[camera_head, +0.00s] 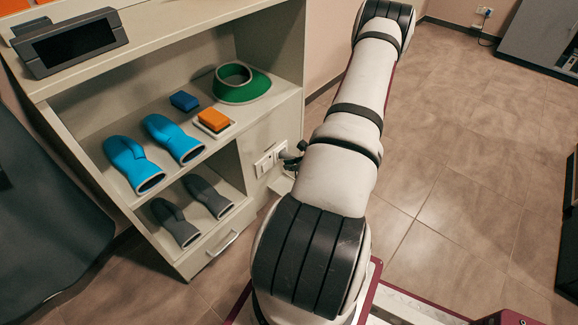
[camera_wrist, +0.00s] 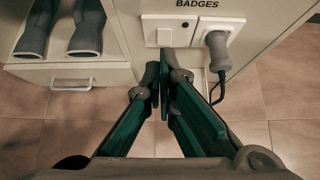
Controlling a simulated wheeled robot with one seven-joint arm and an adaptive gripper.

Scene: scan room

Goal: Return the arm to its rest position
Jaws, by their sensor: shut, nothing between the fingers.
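My arm reaches up and away from the base in the head view, with its white and black links over the floor beside the shelf unit. My gripper (camera_wrist: 160,95) shows in the wrist view with its two green fingers shut together and nothing held. The fingers point toward the side of the cabinet, below the "BADGES" label (camera_wrist: 211,4). I cannot tell the gap between the fingertips and the panel. In the head view my gripper is not clearly visible.
The shelf unit (camera_head: 182,26) at left holds blue mitts (camera_head: 130,160), a green collar (camera_head: 250,88), an orange block (camera_head: 213,119) and grey mitts (camera_head: 176,222). A plug with a cable (camera_wrist: 217,50) sits in the side panel. The floor (camera_head: 470,150) at right is largely clear.

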